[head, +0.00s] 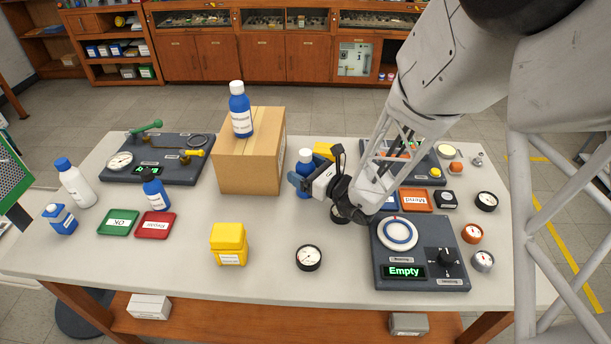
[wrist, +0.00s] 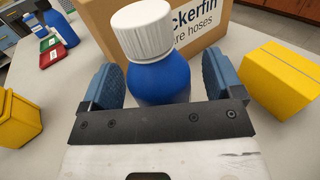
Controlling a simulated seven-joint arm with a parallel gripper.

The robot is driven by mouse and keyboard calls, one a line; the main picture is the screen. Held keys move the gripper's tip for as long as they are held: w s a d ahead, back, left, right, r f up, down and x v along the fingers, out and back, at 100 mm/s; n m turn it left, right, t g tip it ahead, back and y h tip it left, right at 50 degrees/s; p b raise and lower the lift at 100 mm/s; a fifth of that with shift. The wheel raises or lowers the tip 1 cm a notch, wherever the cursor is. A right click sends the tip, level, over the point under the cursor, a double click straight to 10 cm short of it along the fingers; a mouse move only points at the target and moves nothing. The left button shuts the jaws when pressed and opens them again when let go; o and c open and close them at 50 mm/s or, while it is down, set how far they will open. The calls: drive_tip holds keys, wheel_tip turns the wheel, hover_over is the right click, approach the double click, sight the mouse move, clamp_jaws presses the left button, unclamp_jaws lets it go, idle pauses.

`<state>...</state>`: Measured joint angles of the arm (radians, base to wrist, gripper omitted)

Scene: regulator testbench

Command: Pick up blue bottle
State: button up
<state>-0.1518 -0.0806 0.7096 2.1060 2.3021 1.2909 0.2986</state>
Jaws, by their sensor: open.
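A blue bottle with a white cap (wrist: 160,82) stands upright between the two blue finger pads of my open gripper (wrist: 162,75) in the wrist view. There is a gap on the right side; contact on the left is hard to tell. In the head view this bottle (head: 304,160) stands on the table, right of the cardboard box, partly hidden by my gripper (head: 303,183). A smaller blue bottle (head: 154,191) stands at the left of the table.
The cardboard box (head: 247,165) stands close behind the bottle; it also shows in the wrist view (wrist: 205,30). A yellow box (wrist: 283,80) lies to the right. A yellow container (head: 229,243), a gauge (head: 308,257) and the testbench panel (head: 420,277) stand nearer the front.

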sight(310, 161)
drive_tip(key=c, duration=1.2)
drive_tip(key=shift+r, duration=0.1)
drive_tip(key=shift+r, duration=0.75)
wheel_tip(310, 161, up, 2)
drive_tip(key=s+d, duration=0.2)
drive_tip(key=s, duration=0.5)
drive_tip(key=s+d+r, duration=0.1)
drive_tip(key=s+d, duration=0.2)
drive_tip(key=s, duration=0.5)
drive_tip(key=shift+d+r, duration=0.15)
drive_tip(key=shift+d, duration=0.05)
